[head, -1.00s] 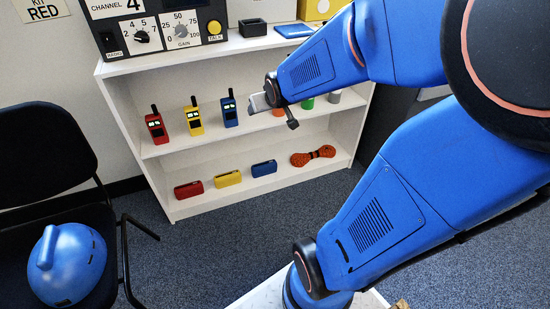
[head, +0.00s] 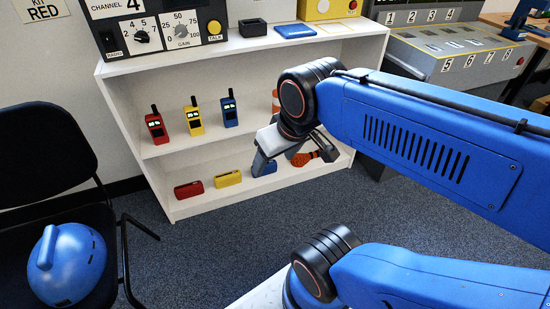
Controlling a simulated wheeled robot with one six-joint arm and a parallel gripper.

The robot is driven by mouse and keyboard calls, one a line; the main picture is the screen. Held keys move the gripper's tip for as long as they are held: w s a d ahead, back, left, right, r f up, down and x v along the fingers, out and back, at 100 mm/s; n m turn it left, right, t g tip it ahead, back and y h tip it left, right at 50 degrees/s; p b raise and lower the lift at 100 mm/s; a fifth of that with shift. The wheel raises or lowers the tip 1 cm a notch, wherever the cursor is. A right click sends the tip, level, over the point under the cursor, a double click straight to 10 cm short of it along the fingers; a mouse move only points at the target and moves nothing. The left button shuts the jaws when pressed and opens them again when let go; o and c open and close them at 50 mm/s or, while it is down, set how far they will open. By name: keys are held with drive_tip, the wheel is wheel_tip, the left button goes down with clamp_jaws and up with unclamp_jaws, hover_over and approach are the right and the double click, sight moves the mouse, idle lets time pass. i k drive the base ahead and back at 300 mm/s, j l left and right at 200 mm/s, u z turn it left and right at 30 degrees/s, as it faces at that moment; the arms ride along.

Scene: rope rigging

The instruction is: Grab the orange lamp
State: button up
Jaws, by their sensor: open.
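The orange lamp (head: 276,101) appears to be the small orange item on the middle shelf. Only a narrow part of it shows to the left of my arm's wrist; the rest is hidden. My gripper (head: 277,158) is open and appears empty. It points down in front of the shelf unit, below the orange item in the picture and apart from it. It overlaps the blue pack on the lower shelf in the view. I cannot tell how far it stands from the shelves.
The white shelf unit (head: 120,68) holds red, yellow and blue radios (head: 194,117) on its middle shelf. Red and yellow packs (head: 227,179), a blue pack (head: 270,168) and an orange rope bundle (head: 326,150) lie below. A chair with a blue helmet (head: 70,262) stands left.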

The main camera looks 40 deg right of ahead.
sight(276, 104)
drive_tip(key=i+j+z, duration=0.15)
drive_tip(key=z, duration=0.2)
drive_tip(key=i+j+z, duration=0.15)
drive_tip(key=z, duration=0.2)
drive_tip(key=i+j+z, duration=0.15)
drive_tip(key=z, duration=0.2)
